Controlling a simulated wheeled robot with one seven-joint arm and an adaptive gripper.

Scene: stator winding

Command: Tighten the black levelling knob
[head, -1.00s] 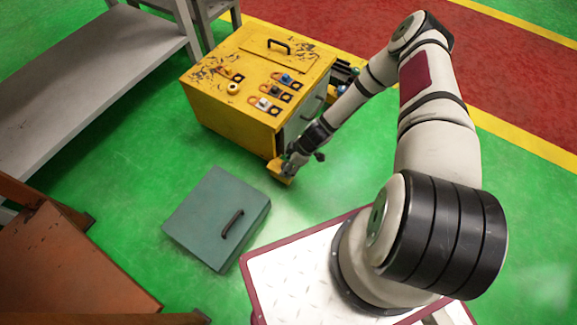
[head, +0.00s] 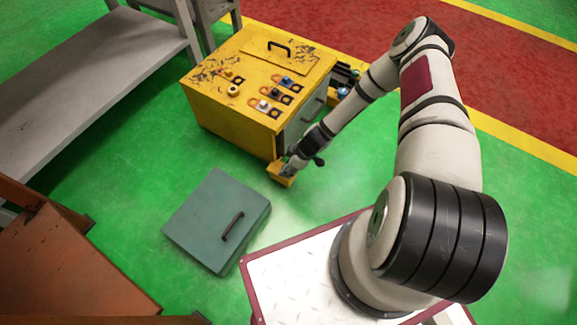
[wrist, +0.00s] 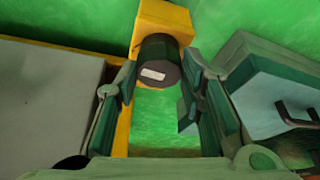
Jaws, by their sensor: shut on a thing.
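The black levelling knob (wrist: 157,60) is a short dark cylinder with a small white label on its face. In the wrist view it sits at the yellow foot (wrist: 163,17) of the yellow machine cabinet (head: 232,118). My gripper (wrist: 160,72) has a green-padded finger on each side of the knob and is shut on it. In the head view my gripper (head: 289,167) is low at the cabinet's near corner, over the yellow foot (head: 279,177). The knob cannot be made out there.
A grey-green box with a black handle (head: 213,225) lies on the green floor just left of my gripper in the head view. A grey bench (head: 90,75) stands at the left and a brown bench (head: 65,262) at lower left. Floor between cabinet and box is clear.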

